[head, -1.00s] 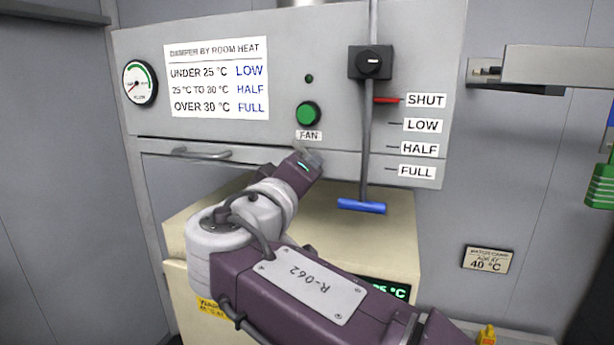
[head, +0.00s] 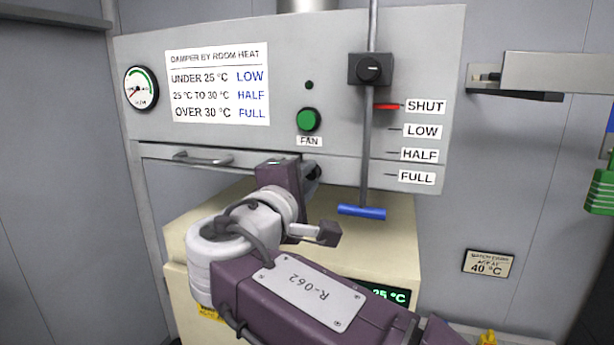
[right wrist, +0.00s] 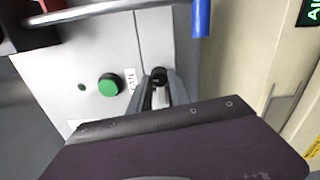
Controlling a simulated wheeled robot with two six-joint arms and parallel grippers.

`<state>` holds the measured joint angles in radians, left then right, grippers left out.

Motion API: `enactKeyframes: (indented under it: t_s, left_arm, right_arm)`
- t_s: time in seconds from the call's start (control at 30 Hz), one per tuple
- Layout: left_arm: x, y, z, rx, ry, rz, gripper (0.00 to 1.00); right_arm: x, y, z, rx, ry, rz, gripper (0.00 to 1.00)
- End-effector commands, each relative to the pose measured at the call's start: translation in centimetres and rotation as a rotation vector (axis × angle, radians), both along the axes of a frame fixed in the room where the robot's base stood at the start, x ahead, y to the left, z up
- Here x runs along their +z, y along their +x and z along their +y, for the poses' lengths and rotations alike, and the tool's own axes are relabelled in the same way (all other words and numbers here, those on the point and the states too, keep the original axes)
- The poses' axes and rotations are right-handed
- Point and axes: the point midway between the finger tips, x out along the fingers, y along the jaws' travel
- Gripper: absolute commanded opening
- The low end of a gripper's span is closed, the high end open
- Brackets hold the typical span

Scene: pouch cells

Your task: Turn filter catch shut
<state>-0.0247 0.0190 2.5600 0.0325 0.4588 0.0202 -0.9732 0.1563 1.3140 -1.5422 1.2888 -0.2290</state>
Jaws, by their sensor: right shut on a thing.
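The filter catch appears as a small black knob (right wrist: 159,73) on the grey panel in the right wrist view, beyond the green fan button. In the head view its dark round side (head: 314,172) shows at the filter drawer strip, partly hidden by my gripper. My right gripper (right wrist: 161,92) is shut on this knob, one grey finger on each side. In the head view my right gripper (head: 304,178) is up against the strip below the FAN label, its fingertips mostly hidden. Which way the catch is turned cannot be told. My left gripper is not in view.
The green fan button (head: 308,119) sits just above the gripper. A damper rod with a blue handle (head: 362,212) hangs close on the right. A drawer handle (head: 204,159) is to the left. A cream cabinet (head: 405,245) stands below.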

Motion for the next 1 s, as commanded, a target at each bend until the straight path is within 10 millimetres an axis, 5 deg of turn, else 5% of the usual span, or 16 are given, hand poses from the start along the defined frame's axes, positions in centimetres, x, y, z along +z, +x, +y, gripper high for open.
enactKeyframes:
  t_s: [0.67, 0.7, 0.73, 1.0]
  left_arm:
    - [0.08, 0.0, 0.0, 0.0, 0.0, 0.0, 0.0]
    - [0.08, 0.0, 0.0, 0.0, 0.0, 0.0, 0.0]
    - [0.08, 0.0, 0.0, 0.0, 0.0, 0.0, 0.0]
    - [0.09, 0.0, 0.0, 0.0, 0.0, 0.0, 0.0]
  right_arm:
    - [-0.12, 0.0, 0.04, 0.001, -0.048, 0.018, 0.0]
    - [-0.12, 0.0, 0.04, 0.001, -0.048, 0.018, 0.34]
    - [-0.11, 0.0, 0.04, 0.001, -0.047, 0.017, 0.43]
    - [-0.06, 0.0, 0.02, 0.0, -0.046, 0.016, 0.45]
